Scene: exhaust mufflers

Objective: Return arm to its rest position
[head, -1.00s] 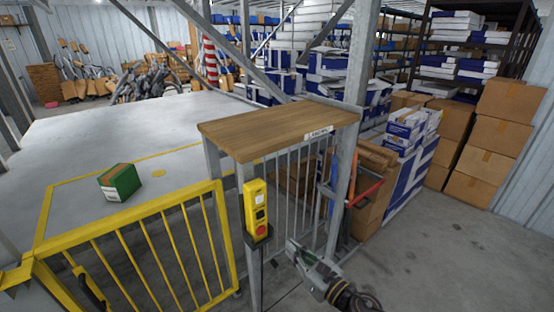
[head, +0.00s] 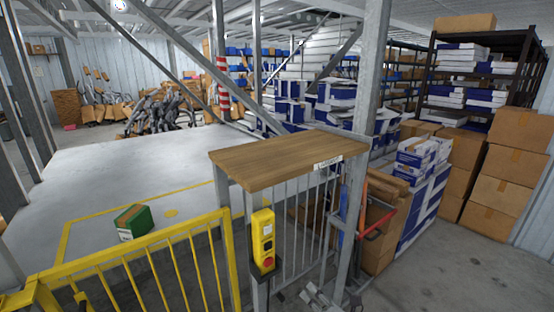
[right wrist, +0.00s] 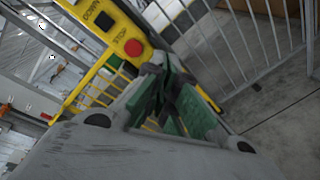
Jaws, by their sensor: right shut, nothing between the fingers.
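My right gripper (head: 316,292) is at the bottom edge of the head view, low and to the right of the yellow control box. Its fingers (right wrist: 168,92) are shut and empty in the right wrist view, with green pads showing. The yellow control box (head: 263,238) stands on a post in front of the wooden-topped stand. It also shows in the right wrist view (right wrist: 112,38), beyond the fingers, with its red stop button (right wrist: 133,47). Most of my right arm is below the head view. My left gripper does not show.
A yellow railing (head: 140,262) runs along the lower left. The wooden-topped stand (head: 280,157) has grey bars (head: 300,225) beneath. A green box (head: 133,221) lies on the pale platform behind the railing. Cardboard boxes (head: 510,175) are stacked right. Grey floor (head: 445,270) is clear at lower right.

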